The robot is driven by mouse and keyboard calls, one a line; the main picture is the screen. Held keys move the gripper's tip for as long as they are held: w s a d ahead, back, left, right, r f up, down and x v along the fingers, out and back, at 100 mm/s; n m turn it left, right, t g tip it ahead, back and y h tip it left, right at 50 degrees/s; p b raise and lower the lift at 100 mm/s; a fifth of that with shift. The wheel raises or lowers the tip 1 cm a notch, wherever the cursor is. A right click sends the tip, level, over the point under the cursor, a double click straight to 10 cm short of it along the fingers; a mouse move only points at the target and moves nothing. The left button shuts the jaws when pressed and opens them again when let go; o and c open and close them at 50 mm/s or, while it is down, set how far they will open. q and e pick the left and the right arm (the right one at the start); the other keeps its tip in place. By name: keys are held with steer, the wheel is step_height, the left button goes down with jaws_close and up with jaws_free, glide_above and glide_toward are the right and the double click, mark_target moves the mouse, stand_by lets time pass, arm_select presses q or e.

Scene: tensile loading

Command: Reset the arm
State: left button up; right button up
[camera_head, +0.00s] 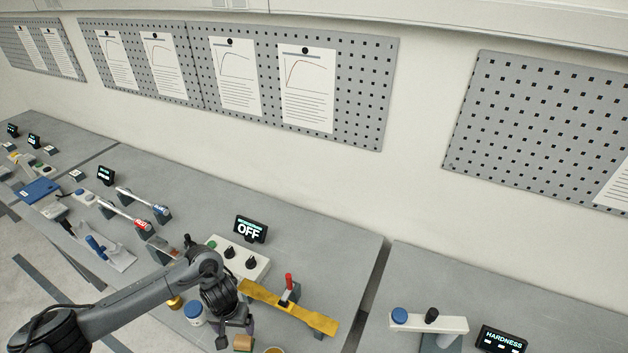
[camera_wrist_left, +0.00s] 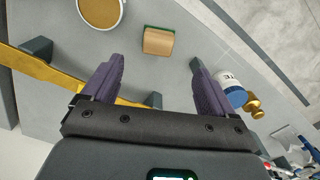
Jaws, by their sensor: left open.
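My left gripper (camera_head: 236,333) hangs over the grey bench, its arm coming in from the left. In the left wrist view its two dark purple fingers (camera_wrist_left: 157,68) are spread wide, with nothing between them. A small tan block with a green edge (camera_wrist_left: 158,41) lies on the bench beyond the fingertips; it also shows just below the gripper in the head view (camera_head: 243,343). A yellow dog-bone bar (camera_head: 290,308) lies on dark supports beside the gripper, and one finger partly covers it in the wrist view (camera_wrist_left: 40,75). My right gripper is not in view.
A control box (camera_head: 238,259) with black knobs and a display reading OFF (camera_head: 250,229) stands behind the gripper. A red-handled lever (camera_head: 289,284) rises by the bar. A white jar (camera_head: 195,313) and a round tan-filled dish (camera_wrist_left: 101,10) are close by. A HARDNESS display (camera_head: 501,340) stands on the right bench.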

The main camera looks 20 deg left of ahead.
arm_select(q)
steer(key=s+d+f+g+h+p, duration=0.1)
steer(key=s+d+f+p, duration=0.15)
steer(key=s+d, duration=0.5)
steer(key=s+d+f+g+h+p, duration=0.1)
steer(key=s+d+f+g+h, duration=0.1)
steer(key=s+d+f, duration=0.35)
steer(key=s+d+r+t+h+p, duration=0.1)
steer(key=s+d+r+h+p, duration=0.2)
steer(key=d, duration=0.5)
steer(key=s+d+r+t, duration=0.2)
steer(key=s+d+r, duration=0.25)
steer(key=d, duration=0.45)
steer(key=w+r+n+t+y+p, duration=0.1)
steer(key=w+r+t+p, duration=0.3)
steer(key=r, duration=0.6)
steer(key=a+r+m+y, duration=0.2)
steer(key=a+r+m, duration=0.1)
steer(key=a, duration=0.5)
steer(key=a+r+m+y+b, duration=0.1)
steer(key=a+r+m+y, duration=0.1)
steer(key=a+r, duration=0.3)
steer(key=shift+w+a+m+y, duration=0.4)
steer(key=shift+a+m, duration=0.4)
steer(key=shift+a, duration=0.55)
